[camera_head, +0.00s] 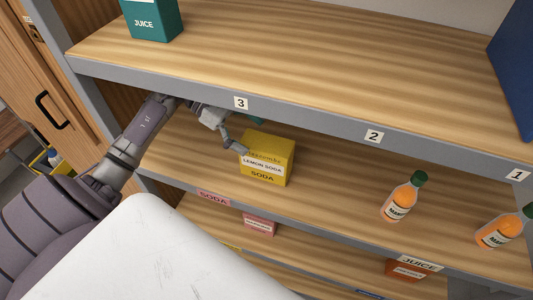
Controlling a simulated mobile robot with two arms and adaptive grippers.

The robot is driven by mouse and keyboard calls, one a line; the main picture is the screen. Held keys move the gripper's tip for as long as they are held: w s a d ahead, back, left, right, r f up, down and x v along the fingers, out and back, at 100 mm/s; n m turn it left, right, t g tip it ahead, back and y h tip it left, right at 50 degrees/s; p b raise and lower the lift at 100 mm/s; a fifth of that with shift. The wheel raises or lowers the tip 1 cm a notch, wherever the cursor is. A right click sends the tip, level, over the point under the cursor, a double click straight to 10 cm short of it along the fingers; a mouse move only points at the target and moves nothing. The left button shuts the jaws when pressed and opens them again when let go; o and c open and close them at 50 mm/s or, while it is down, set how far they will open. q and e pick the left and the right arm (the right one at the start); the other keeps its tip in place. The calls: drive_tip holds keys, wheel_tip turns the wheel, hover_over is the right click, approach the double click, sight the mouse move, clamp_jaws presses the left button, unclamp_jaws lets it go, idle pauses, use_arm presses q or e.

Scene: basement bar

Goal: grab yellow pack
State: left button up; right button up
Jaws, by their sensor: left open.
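The yellow pack (267,159), labelled lemon soda, stands upright on the middle shelf, below the shelf edge marked 3. My left gripper (238,133) reaches under the upper shelf at the pack's upper left side. It is open, with one grey finger close to the pack's left edge. I cannot tell whether that finger touches the pack. The shelf edge hides part of the gripper. My right gripper is not in view.
The upper shelf's edge (300,118) runs just above my left gripper. Orange juice bottles (398,200) stand to the right on the middle shelf, with free room between. A teal juice carton (152,20) is on the upper shelf. Lower shelves hold small red packs (260,224).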

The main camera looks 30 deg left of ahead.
sight(265, 142)
use_arm(q)
drive_tip(key=p+x, duration=0.2)
drive_tip(key=x, duration=0.1)
drive_tip(key=shift+w+d+f, duration=0.1)
drive_tip(key=shift+w+d, duration=0.1)
drive_tip(key=shift+d, duration=0.2)
drive_tip(key=shift+d+f, duration=0.3)
drive_tip(key=shift+a, duration=0.1)
drive_tip(key=shift+c, duration=0.2)
drive_tip(key=shift+c, duration=1.2)
clamp_jaws()
drive_tip(key=shift+w+r, duration=0.1)
